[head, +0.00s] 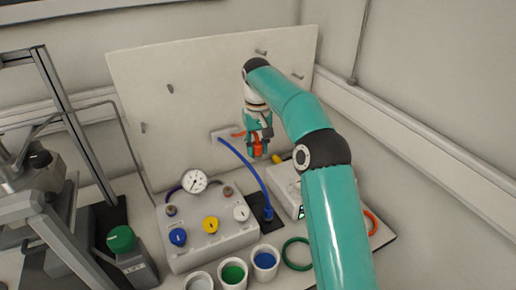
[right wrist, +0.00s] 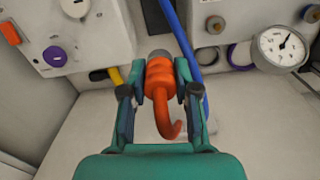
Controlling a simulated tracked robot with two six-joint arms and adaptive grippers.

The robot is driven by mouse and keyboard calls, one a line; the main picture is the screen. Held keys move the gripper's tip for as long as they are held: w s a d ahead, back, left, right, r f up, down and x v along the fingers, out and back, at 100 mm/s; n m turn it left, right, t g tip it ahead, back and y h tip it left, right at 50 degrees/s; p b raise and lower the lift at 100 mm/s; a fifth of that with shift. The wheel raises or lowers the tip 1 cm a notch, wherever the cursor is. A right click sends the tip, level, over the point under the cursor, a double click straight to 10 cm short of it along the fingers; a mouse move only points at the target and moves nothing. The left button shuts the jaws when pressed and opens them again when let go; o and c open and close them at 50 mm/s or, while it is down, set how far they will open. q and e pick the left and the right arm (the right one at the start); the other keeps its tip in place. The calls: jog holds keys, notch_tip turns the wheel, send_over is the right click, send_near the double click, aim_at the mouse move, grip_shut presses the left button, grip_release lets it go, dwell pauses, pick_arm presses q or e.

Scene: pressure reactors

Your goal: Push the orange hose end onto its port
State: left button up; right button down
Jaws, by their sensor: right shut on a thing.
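The orange hose end (right wrist: 160,85) is held between the two fingers of my right gripper (right wrist: 159,92), which is shut on it. Its hose curls into a hook below the fingers in the right wrist view. A grey round fitting (right wrist: 159,54) shows just past the far tip of the hose end; I cannot tell whether they touch. In the head view the right gripper (head: 258,140) is in front of the white back panel, above the bench, with the orange hose end (head: 258,149) pointing down. My left gripper is not in view.
A blue hose (head: 247,168) arches close to the left of the gripper. A yellow hose (right wrist: 116,76) is near one finger. A control box (head: 212,238) with knobs and a pressure gauge (head: 194,181) stands on the bench. Cups (head: 233,272) stand in front.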

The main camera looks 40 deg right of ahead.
jog(key=shift+w+f+m, duration=0.25)
jog(key=shift+w+m, duration=0.05)
jog(key=shift+w, duration=0.15)
jog(key=w+a+f+p, duration=0.3)
jog(key=a+p, duration=0.1)
jog(key=a, duration=0.5)
jog(key=shift+f, duration=0.15)
notch_tip(320, 180, down, 5)
jog(key=b, duration=0.5)
jog(key=shift+f, duration=0.2)
jog(key=shift+p, duration=0.6)
dwell(1.8)
